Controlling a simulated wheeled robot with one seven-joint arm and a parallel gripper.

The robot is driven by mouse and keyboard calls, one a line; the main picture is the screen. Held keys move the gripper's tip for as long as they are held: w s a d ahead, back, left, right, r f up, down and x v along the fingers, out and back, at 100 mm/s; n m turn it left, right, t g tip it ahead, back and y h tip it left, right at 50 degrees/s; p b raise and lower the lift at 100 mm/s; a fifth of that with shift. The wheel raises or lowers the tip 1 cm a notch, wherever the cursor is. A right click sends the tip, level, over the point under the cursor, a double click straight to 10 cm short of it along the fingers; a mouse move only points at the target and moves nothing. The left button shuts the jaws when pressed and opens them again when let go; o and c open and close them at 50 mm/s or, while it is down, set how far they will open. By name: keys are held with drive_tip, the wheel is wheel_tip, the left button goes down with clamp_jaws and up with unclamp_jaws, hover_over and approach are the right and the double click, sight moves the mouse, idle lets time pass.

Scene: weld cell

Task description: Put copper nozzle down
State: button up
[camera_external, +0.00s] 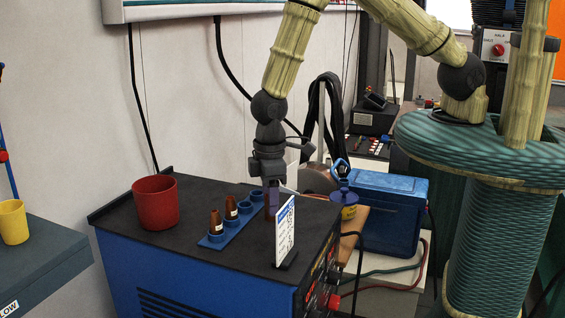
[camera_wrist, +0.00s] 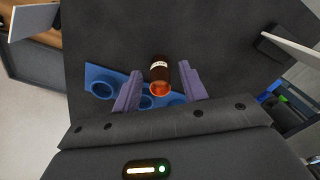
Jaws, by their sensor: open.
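My gripper (camera_wrist: 160,92) is open, its two purple fingers apart on either side of a copper nozzle (camera_wrist: 159,72). The nozzle has a dark brown body with a pale band and a bright orange end. It lies or stands at the edge of the blue rack; I cannot tell whether it sits in a cup. In the external view, my gripper (camera_external: 272,205) points down over the black cabinet top, just right of the blue rack (camera_external: 226,236). Two brown nozzles (camera_external: 215,224) stand upright in its near cups; the far cups look empty. The fingers mostly hide the spot between them.
A white card (camera_external: 285,232) stands on a dark base close to my gripper. A red cup (camera_external: 155,203) stands on the cabinet top (camera_external: 190,252) to the left. A blue box (camera_external: 388,210) and a yellow pot (camera_external: 344,205) are at the right.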

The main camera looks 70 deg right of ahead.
wheel_tip(320, 180, up, 12)
drive_tip(key=b, duration=0.3)
drive_tip(key=shift+f, duration=0.1)
idle(0.7)
drive_tip(key=s+d+r+m+t, duration=0.1)
drive_tip(key=s+d+m, duration=0.1)
drive_tip(key=d, duration=0.7)
drive_tip(key=s+d+r+m, duration=0.2)
drive_tip(key=s+d, duration=0.1)
drive_tip(key=d, duration=0.6)
drive_tip(key=s+d+r+m+t, duration=0.1)
drive_tip(key=s+d+r+m, duration=0.1)
drive_tip(key=d, duration=0.7)
drive_tip(key=shift+s+r+m+t, duration=0.3)
drive_tip(key=shift+s+m, duration=0.3)
drive_tip(key=shift+s, duration=0.25)
drive_tip(key=shift+o, duration=0.5)
